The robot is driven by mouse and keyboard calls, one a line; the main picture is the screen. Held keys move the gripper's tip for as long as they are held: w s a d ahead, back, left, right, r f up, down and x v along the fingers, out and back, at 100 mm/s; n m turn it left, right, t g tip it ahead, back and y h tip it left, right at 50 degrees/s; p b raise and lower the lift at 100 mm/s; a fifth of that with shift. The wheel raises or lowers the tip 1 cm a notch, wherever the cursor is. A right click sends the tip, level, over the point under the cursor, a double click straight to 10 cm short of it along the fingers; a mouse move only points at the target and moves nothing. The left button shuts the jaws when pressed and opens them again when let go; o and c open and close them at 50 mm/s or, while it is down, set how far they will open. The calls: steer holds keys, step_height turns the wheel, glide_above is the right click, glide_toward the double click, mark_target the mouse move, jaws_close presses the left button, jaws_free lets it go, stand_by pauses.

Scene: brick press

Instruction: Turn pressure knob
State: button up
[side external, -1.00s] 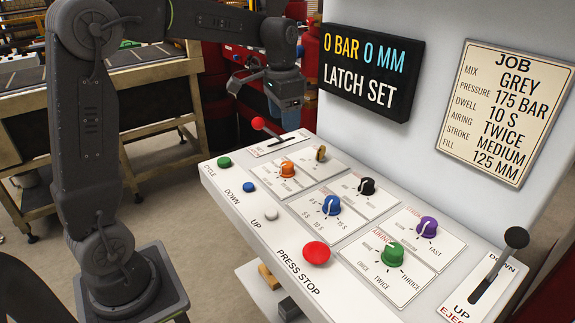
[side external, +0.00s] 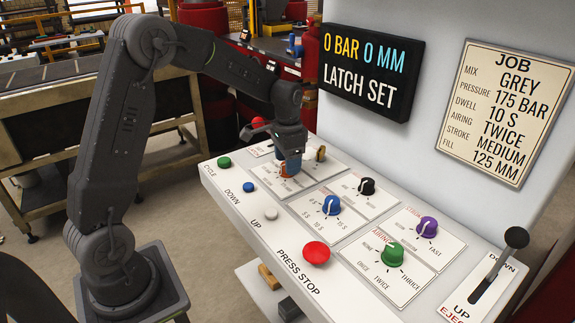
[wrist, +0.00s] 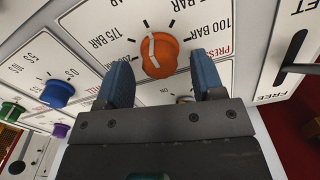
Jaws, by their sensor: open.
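The orange pressure knob (wrist: 165,57) stands on a white panel plate marked in bar, with 100 BAR to its right and a higher bar mark to its left in the wrist view. Its white pointer line runs up toward the ticks at the top of that picture. My gripper (wrist: 160,62) is open, with one blue finger on each side of the knob's near part; I cannot tell whether they touch it. In the side view my gripper (side external: 291,170) is low over the knob (side external: 284,172) and largely hides it.
Beside it are a blue knob (side external: 331,204), a black knob (side external: 367,186) and a tan knob (side external: 320,153). A green button (side external: 224,162) and red stop button (side external: 316,252) line the front. A display (side external: 371,69) reads 0 BAR 0 MM LATCH SET; the job card (side external: 508,112) lists 175 BAR.

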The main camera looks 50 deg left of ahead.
steer(key=shift+f, duration=0.9)
steer(key=shift+c, duration=0.2)
steer(key=c, duration=0.9)
